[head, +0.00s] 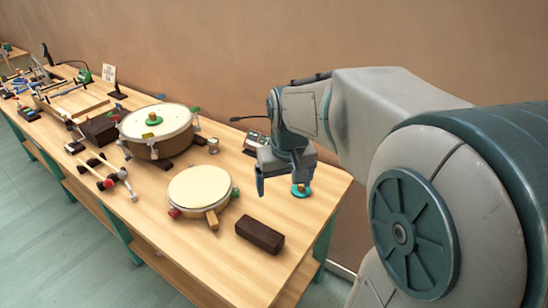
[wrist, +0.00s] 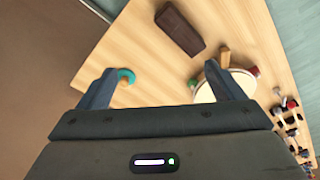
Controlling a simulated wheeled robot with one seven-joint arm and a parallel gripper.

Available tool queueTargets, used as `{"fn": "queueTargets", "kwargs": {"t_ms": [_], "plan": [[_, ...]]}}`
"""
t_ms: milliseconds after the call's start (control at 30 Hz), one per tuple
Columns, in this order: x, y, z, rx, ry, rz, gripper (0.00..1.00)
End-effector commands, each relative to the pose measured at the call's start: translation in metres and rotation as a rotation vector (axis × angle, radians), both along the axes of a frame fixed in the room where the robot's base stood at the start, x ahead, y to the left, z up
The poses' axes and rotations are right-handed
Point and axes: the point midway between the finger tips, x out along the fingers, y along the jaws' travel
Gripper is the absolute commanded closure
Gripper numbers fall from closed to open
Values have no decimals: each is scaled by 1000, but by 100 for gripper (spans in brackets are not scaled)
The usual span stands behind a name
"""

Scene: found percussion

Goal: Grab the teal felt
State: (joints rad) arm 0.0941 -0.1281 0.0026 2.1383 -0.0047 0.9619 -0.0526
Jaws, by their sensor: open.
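The teal felt (head: 301,191) is a small round disc with an orange-brown knob on top. It lies on the table near its right end. In the wrist view the teal felt (wrist: 127,75) shows just inside the left finger, which partly hides it. My gripper (head: 279,182) is open and points down, above the table and slightly left of the felt in the head view. The wrist view shows nothing held between the fingers of my gripper (wrist: 158,72). I cannot tell its exact height over the table.
A dark brown block (head: 260,236) lies near the front edge. A small cream drum (head: 200,188) stands left of my gripper. A larger drum (head: 158,128) with a green piece (head: 152,119) on top stands farther back. Mallets (head: 108,176) lie left. Bare wood surrounds the felt.

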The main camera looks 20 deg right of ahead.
Motion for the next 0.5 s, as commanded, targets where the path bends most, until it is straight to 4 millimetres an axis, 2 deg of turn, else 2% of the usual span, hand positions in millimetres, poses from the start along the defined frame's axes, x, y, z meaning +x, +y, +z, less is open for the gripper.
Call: {"fn": "queueTargets", "kwargs": {"t_ms": [33,200,367,500], "plan": [[21,-9,-3,0,17,-8,12],[82,-40,-15,0,59,-20,12],[134,-75,-38,5,98,-33,12],[171,-106,-66,12,129,-43,12]]}}
